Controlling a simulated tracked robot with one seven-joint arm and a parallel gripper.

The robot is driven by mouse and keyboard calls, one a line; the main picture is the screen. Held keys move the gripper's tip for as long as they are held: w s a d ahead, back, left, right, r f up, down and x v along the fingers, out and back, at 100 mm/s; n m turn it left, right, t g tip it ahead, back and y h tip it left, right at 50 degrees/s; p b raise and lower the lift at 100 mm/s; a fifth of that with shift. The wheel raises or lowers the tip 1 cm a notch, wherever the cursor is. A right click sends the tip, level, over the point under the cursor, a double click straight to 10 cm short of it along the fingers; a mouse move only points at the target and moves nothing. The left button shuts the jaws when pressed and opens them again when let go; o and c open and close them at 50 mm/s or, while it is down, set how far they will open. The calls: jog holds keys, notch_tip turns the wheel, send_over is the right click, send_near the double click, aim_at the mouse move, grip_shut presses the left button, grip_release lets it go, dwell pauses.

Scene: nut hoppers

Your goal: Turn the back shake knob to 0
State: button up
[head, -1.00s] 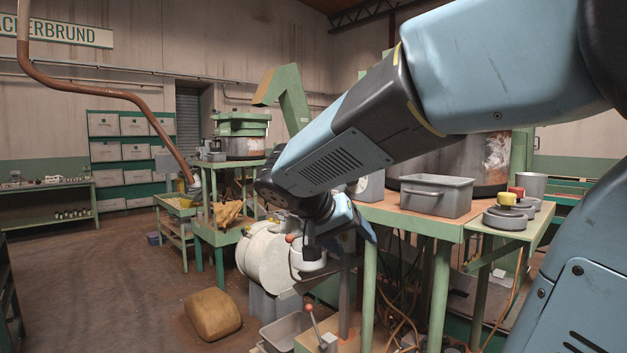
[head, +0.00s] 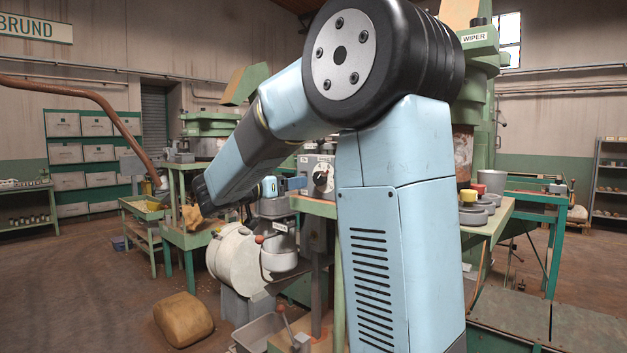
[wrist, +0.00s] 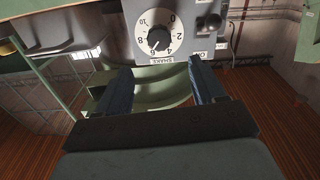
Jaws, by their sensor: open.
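A shake knob (wrist: 158,40) sits on a white dial marked 0 to 10 on a grey control box. The wrist view shows the dial upside down, with its SHAKE label beneath it. The knob's white mark appears to point near 6. My gripper (wrist: 160,68) is open, its two blue fingers apart and empty, with the dial ahead between and beyond them. In the head view a knob (head: 321,178) shows on a box just right of my gripper (head: 284,185). I cannot tell from these views whether this is the back knob.
A switch with an ON label (wrist: 203,54) is beside the dial. A white drum (head: 236,258) and a red-knobbed lever (head: 262,239) stand below my gripper. A brown sack (head: 183,319) lies on the floor. A yellow-topped weight (head: 468,197) is on the right table.

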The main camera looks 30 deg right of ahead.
aim_at(317, 177)
jog(key=x, duration=1)
jog(key=shift+d, duration=0.15)
jog(key=shift+c, duration=0.4)
jog(key=c, duration=1)
